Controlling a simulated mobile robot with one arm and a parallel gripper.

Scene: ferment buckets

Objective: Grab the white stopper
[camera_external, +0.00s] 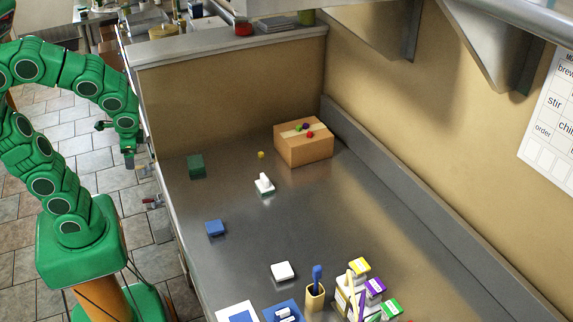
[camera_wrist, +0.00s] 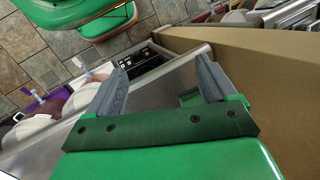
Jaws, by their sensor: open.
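A small white piece with an upright part (camera_external: 264,185), which looks like the white stopper, stands on the steel counter (camera_external: 235,255) in front of the cardboard box. A flat white block (camera_external: 283,271) lies nearer the front, so which one is the stopper is not certain. My gripper (camera_external: 129,160) is beyond the counter's left edge, well apart from both. In the wrist view my gripper (camera_wrist: 162,68) is open, with nothing between its fingers. I cannot make out any white stopper in the wrist view.
A cardboard box (camera_external: 304,147) with small coloured pieces on top stands at the back. A green block (camera_external: 196,165), a blue block (camera_external: 215,228) and a tiny yellow piece (camera_external: 261,154) are on the counter. A tan holder (camera_external: 315,297) and several small boxes crowd the front. The counter's middle is clear.

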